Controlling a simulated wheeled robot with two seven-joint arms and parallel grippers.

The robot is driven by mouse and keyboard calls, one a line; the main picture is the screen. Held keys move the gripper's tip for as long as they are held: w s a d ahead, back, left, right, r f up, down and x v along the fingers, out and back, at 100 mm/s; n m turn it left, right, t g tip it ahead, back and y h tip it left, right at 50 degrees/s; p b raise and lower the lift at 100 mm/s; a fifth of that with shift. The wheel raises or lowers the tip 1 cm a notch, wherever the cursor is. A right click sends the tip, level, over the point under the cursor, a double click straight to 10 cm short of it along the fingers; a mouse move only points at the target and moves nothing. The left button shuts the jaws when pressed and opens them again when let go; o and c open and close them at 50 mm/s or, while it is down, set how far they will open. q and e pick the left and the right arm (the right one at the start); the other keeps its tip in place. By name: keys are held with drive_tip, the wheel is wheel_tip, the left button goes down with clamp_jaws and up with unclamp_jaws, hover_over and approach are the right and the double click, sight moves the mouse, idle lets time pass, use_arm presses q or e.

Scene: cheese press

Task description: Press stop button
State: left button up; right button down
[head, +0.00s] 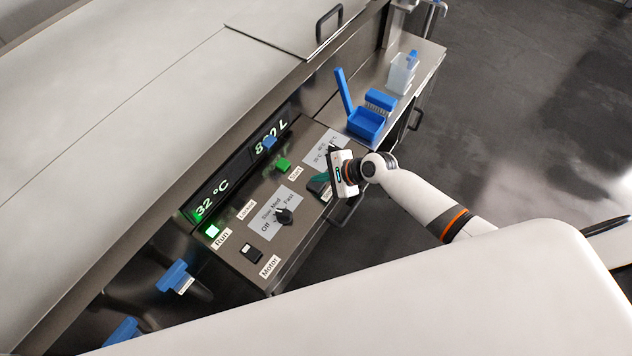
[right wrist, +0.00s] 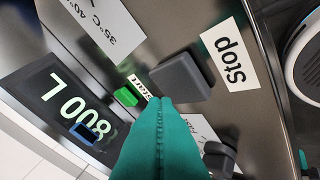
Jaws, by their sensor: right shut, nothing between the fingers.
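The stop button is a dark grey square block (right wrist: 182,77) beside the "Stop" label (right wrist: 233,60) in the right wrist view. In the head view it shows as a dark shape (head: 317,188) at the panel's right edge, partly covered by my right gripper. My right gripper (head: 323,177) is shut and empty. In the right wrist view its teal fingertips (right wrist: 165,103) overlap the button's lower left edge; I cannot tell whether they touch it. My left gripper is not in view.
The green start button (head: 283,165) is close by on the panel. A dark speed knob (head: 284,215) and a motor switch (head: 251,253) sit nearer the front. A blue bin (head: 366,124) and a white container (head: 402,73) stand on the counter behind. Open floor lies to the right.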

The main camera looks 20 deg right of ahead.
sight(321, 185)
idle(0.7)
drive_tip(key=shift+f, duration=0.45)
drive_tip(key=shift+f+b, duration=0.4)
drive_tip(key=shift+f, duration=0.1)
idle(0.4)
idle(0.4)
drive_tip(key=shift+r+p, duration=0.95)
drive_tip(key=shift+p, duration=0.15)
wheel_tip(321, 185, up, 5)
drive_tip(key=p, duration=0.5)
